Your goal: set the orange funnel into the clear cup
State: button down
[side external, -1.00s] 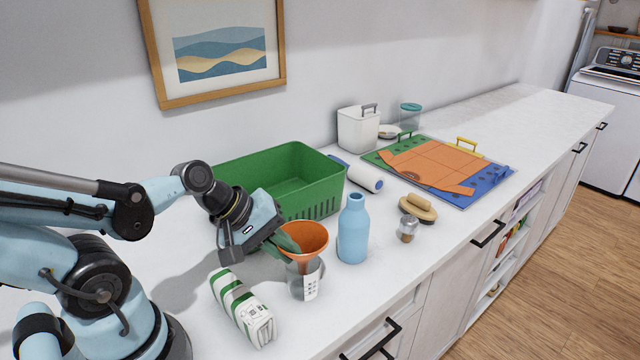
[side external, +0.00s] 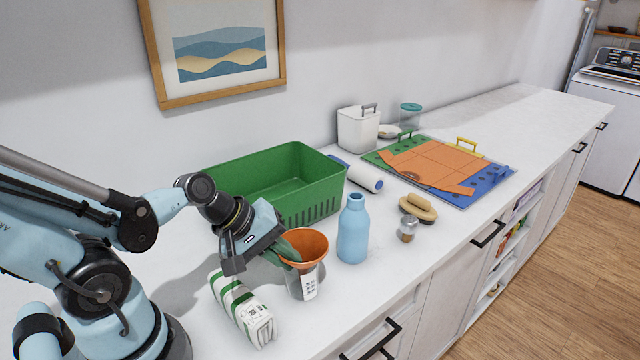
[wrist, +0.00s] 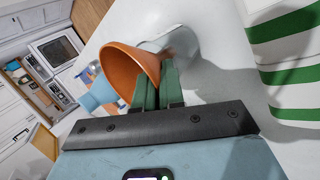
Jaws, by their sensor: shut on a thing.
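The orange funnel (side external: 304,247) sits with its spout down inside the clear cup (side external: 302,284), its cone at the cup's mouth. It also shows large in the wrist view (wrist: 133,70). The clear cup stands on the counter and carries a white label with dark marks. My gripper (side external: 287,250) is shut on the left side of the funnel's cone. In the wrist view its green fingers (wrist: 158,88) close on the funnel's rim. I cannot tell whether the funnel's cone rests on the cup's rim.
A green-striped carton (side external: 241,308) lies close to the left of the cup. A blue bottle (side external: 353,232) stands close on the right. A green basket (side external: 320,188) is behind.

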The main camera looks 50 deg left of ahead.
jog(key=c, duration=1.2)
grip_release()
jog(key=shift+o, duration=0.2)
jog(key=shift+r, duration=2.7)
jog(key=w+d+r, duration=0.4)
jog(key=r, duration=0.4)
jog(key=w+d+r, duration=0.4)
jog(key=d+r, duration=0.1)
jog(key=r, duration=0.3)
jog(key=s+a+f+m+y, duration=0.1)
jog(key=s+a+f+m, duration=0.1)
jog(key=a+f+m, duration=0.1)
jog(key=s+a+f+m+y, duration=0.1)
jog(key=s+a+f+m, duration=0.1)
jog(key=f+m, duration=0.4)
jog(key=s+a+f+m, duration=0.2)
jog(key=a+f+m, duration=0.2)
jog(key=a+f, duration=0.1)
jog(key=shift+y, duration=0.4)
